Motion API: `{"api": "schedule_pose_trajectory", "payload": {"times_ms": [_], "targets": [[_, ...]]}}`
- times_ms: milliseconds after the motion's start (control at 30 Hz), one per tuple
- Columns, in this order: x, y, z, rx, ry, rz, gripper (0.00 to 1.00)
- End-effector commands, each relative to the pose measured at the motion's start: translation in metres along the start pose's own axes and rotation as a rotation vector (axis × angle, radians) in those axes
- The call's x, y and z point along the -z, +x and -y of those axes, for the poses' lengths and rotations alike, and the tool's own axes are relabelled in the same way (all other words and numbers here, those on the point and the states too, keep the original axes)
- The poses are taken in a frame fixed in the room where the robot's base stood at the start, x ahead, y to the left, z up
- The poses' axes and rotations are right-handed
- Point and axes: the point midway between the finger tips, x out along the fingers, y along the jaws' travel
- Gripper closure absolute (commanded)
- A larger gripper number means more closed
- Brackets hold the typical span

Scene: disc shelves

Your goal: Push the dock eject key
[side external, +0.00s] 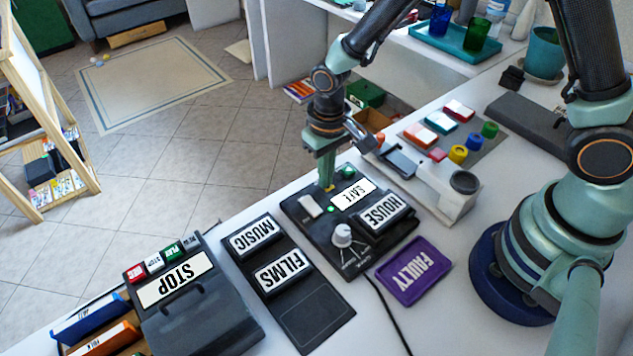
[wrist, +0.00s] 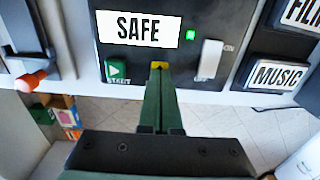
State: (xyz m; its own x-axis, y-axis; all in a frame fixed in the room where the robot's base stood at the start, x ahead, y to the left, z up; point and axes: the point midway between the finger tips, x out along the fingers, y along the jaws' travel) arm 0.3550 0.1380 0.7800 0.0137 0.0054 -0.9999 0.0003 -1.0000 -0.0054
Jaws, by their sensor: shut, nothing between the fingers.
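The black dock (side external: 305,205) carries a white SAFE sign (side external: 353,194), a lit green light (side external: 331,209), a white rocker switch (side external: 310,206), a knob (side external: 343,236) and a HOUSE cartridge (side external: 384,213). In the wrist view the SAFE sign (wrist: 138,29), green START key (wrist: 117,71) and switch (wrist: 208,60) show. My gripper (side external: 327,181) is shut and empty, pointing down at the dock's edge between START and the switch. A small yellow piece (wrist: 159,65) shows at its tips; I cannot tell whether it is the eject key or part of the fingers, nor whether they touch.
MUSIC (side external: 255,237) and FILMS (side external: 284,273) cartridges sit on a black rack left of the dock. A STOP player (side external: 190,300) stands further left. A purple FAULTY tray (side external: 414,270) lies in front right. A white fixture (side external: 435,185) stands behind right.

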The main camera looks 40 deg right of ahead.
Motion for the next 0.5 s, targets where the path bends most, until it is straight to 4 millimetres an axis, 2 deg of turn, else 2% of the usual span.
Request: {"api": "schedule_pose_trajectory", "payload": {"times_ms": [67,233,500], "targets": [[-0.007,0.005,-0.003,-0.007,0.001,0.018,1.0],[-0.005,-0.013,-0.002,-0.005,0.001,0.013,1.0],[0.001,-0.072,0.0,0.001,0.0,-0.003,1.0]]}}
